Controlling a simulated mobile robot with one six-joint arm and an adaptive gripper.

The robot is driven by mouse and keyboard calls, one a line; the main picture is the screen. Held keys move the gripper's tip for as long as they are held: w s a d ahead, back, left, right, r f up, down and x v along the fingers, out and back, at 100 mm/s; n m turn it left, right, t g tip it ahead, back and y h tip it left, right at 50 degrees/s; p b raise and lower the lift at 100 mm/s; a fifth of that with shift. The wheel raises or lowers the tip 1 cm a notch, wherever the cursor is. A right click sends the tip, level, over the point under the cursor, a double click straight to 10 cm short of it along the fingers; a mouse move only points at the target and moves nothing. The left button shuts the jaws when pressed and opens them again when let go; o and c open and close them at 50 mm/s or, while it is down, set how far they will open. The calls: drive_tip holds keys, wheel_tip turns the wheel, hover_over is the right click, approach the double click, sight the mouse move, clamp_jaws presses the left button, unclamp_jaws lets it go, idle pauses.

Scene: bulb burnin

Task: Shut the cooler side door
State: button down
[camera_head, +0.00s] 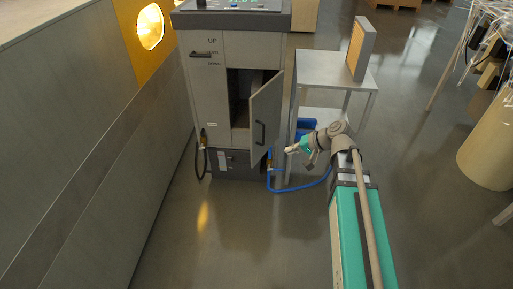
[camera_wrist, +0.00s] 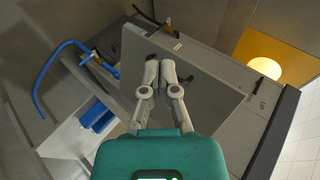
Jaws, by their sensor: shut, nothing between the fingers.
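The grey cooler cabinet (camera_head: 207,101) stands ahead in the head view. Its side door (camera_head: 266,112) is hinged open on the right, swung out toward me, with a dark gap into the cabinet. The door has a dark handle (camera_head: 260,133) near its outer edge. My gripper (camera_head: 289,150) is just right of the door, around the height of its lower part. In the wrist view my gripper (camera_wrist: 158,66) is shut and empty, with its fingertips over the door panel (camera_wrist: 205,90) near the handle. I cannot tell whether they touch it.
A blue hose (camera_head: 303,186) runs from a brass fitting low on the cabinet across the floor. A metal side table (camera_head: 319,68) with an upright panel (camera_head: 361,48) stands right of the cooler. A long grey wall or counter (camera_head: 90,130) borders the left. The floor before the cabinet is clear.

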sight(253, 135)
drive_tip(key=w+f+m+t+y+b, duration=0.3)
drive_tip(key=w+f+b, duration=0.6)
drive_tip(key=b, duration=1)
drive_tip(key=t+y, duration=0.2)
drive_tip(key=y, duration=0.1)
drive_tip(key=shift+m, duration=0.4)
drive_tip(key=shift+r, duration=0.1)
drive_tip(key=x, duration=1.3)
drive_tip(key=shift+w+a+r, duration=0.15)
drive_tip(key=shift+a+r, duration=0.1)
drive_tip(key=shift+a, duration=0.05)
